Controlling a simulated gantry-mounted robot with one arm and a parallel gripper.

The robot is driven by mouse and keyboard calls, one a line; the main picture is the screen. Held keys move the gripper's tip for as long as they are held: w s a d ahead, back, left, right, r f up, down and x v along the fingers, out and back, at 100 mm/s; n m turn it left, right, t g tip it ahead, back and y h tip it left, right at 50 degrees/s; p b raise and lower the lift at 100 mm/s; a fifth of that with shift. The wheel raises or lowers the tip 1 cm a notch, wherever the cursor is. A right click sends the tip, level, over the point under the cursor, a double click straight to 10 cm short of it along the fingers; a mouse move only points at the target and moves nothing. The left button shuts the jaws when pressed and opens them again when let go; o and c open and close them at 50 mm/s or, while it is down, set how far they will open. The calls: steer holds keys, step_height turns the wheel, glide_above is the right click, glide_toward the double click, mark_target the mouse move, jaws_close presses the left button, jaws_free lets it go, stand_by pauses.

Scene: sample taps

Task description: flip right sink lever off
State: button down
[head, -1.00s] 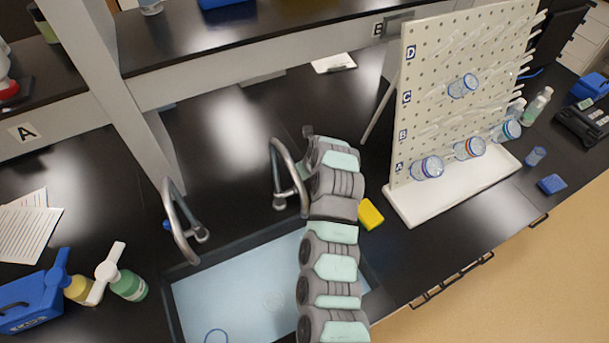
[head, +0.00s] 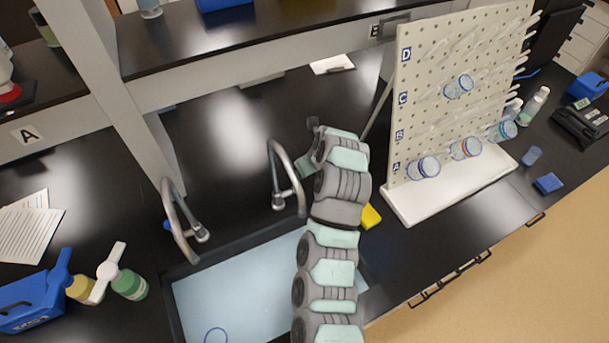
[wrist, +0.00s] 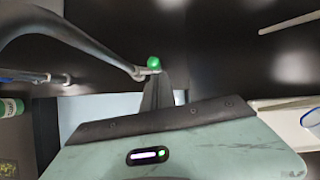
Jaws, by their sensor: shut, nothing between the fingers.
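The right sink faucet (head: 283,172) is a grey curved spout at the back rim of the sink; it also shows in the wrist view (wrist: 60,27) at upper left. A green round knob (wrist: 154,63), seemingly the lever's end, shows in the wrist view just beyond my fingertips. My gripper (wrist: 157,80) is shut and empty, its dark fingers right below the knob in that picture. I cannot tell whether they touch it. In the head view my arm covers the area right of the right faucet, and the lever and fingertips cannot be made out.
The left faucet (head: 180,222) with a blue knob stands to the left. The sink basin (head: 235,292) lies below. A yellow sponge (head: 371,216) and a white drying rack (head: 435,203) with glassware stand right of my arm.

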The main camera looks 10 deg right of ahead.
steer(key=r, duration=0.4)
steer(key=r+b, duration=0.1)
steer(key=shift+w+d+r, duration=0.15)
steer(key=shift+w+r, duration=0.1)
steer(key=shift+r, duration=0.15)
